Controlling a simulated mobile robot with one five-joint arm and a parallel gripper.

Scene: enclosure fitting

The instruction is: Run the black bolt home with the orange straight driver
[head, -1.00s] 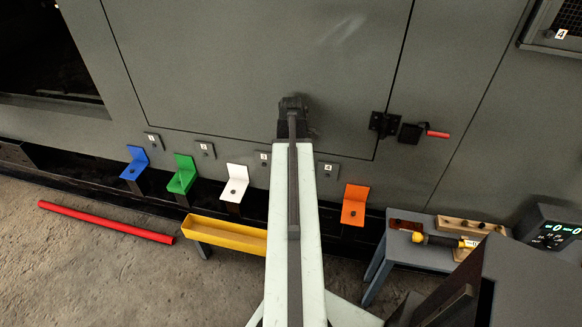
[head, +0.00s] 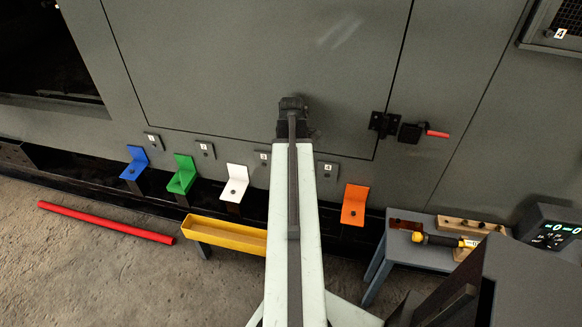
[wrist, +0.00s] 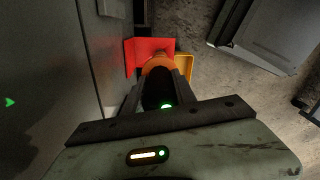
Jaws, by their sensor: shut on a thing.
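In the wrist view my gripper (wrist: 162,90) is shut on the orange straight driver (wrist: 158,64), whose orange part shows beyond the dark jaws. A red bracket (wrist: 141,47) lies just beyond the driver, and the driver covers part of it. The driver's tip is hidden, so I cannot tell whether it touches anything. I cannot make out the black bolt at the driver. In the head view my arm hides the gripper and the driver. Small dark spots show on the white bracket (head: 236,178) and the orange bracket (head: 355,200).
Blue (head: 137,160) and green (head: 183,176) brackets line the grey enclosure's foot. A yellow tray (head: 225,234) stands below them; a red bar (head: 105,222) lies on the floor. A side table (head: 435,255) holds a wooden rack (head: 470,227) and a yellow-black tool (head: 445,240).

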